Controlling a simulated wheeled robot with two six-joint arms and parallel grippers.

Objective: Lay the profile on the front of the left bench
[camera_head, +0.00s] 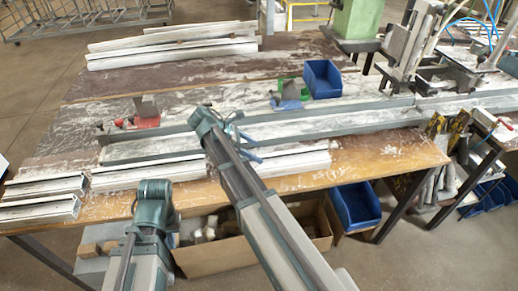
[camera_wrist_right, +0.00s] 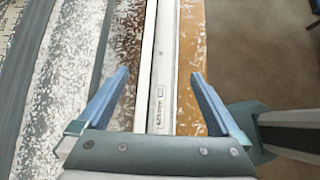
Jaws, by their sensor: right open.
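Pale profiles lie along the front of the left bench (camera_head: 390,154). One pale length shows left of my right arm (camera_head: 150,175), another right of it (camera_head: 298,162); my arm hides whether they are one piece. My right gripper (camera_head: 246,140) is open above this front strip. In the right wrist view, a long white profile (camera_wrist_right: 165,60) with a small printed label runs between the spread blue fingers (camera_wrist_right: 160,88), apart from both. My left arm is at the front left of the bench; the jaws of my left gripper (camera_head: 152,190) cannot be made out.
Short profiles (camera_head: 40,207) lie at the front left corner, and longer ones (camera_head: 170,52) at the back. A long grey rail (camera_head: 330,122), a red-based clamp (camera_head: 146,120) and a blue bin (camera_head: 322,78) are on the bench. A cardboard box (camera_head: 215,257) stands below.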

